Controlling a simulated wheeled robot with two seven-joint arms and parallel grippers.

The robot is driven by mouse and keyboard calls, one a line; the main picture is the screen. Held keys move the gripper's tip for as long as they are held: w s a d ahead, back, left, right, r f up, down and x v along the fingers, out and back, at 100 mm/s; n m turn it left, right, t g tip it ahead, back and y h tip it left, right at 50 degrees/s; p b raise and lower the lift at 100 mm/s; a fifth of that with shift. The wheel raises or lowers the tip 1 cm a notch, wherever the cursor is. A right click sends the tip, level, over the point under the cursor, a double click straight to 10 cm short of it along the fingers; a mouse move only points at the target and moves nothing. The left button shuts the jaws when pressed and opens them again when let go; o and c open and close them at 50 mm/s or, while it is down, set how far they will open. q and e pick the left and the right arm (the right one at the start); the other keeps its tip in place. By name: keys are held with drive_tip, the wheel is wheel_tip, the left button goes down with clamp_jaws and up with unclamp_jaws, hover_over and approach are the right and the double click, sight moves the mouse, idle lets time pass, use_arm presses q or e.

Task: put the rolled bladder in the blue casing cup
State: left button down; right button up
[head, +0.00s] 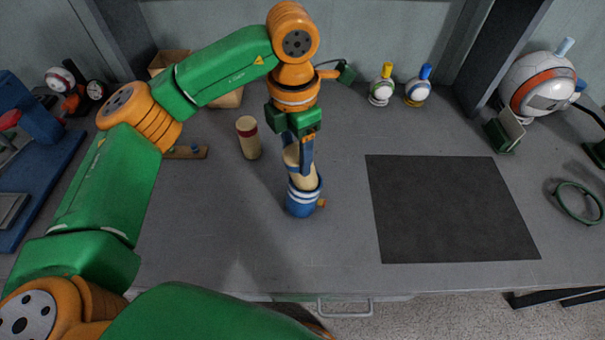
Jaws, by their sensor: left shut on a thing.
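My left gripper (299,158) points down at the middle of the table, shut on the beige rolled bladder (304,182). The bladder is a tan roll, slightly tilted, and its upper part is partly hidden by the fingers. The blue casing cup (301,204), with white stripes, stands upright on the table directly below the gripper. The bladder's lower end is at the cup's mouth and seems to be inside it; how deep it sits I cannot tell. My right gripper is not in view.
A dark mat (447,208) lies to the right. Two small figures with yellow (381,86) and blue (418,87) tops stand behind. A blue press (38,165) is at far left, a green ring (578,203) at far right.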

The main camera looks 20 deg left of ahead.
use_arm(q)
wheel_tip(320, 180, down, 5)
drive_tip(key=shift+w+d+r+p, duration=0.1)
drive_tip(key=shift+d+p, duration=0.05)
drive_tip(key=shift+p, duration=0.15)
drive_tip(key=shift+w, duration=0.1)
drive_tip(key=shift+c, duration=0.8)
unclamp_jaws()
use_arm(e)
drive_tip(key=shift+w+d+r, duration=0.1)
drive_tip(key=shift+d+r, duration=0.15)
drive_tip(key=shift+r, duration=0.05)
use_arm(q)
drive_tip(key=shift+w+r, duration=0.1)
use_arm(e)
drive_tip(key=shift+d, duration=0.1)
use_arm(q)
wheel_tip(320, 180, up, 5)
drive_tip(key=shift+r+b, duration=0.15)
drive_tip(key=shift+b, duration=0.65)
wheel_tip(320, 180, up, 7)
drive_tip(key=shift+f+p, duration=0.15)
drive_tip(key=shift+p, duration=0.2)
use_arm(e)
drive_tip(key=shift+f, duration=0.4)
use_arm(q)
drive_tip(key=shift+f, duration=0.1)
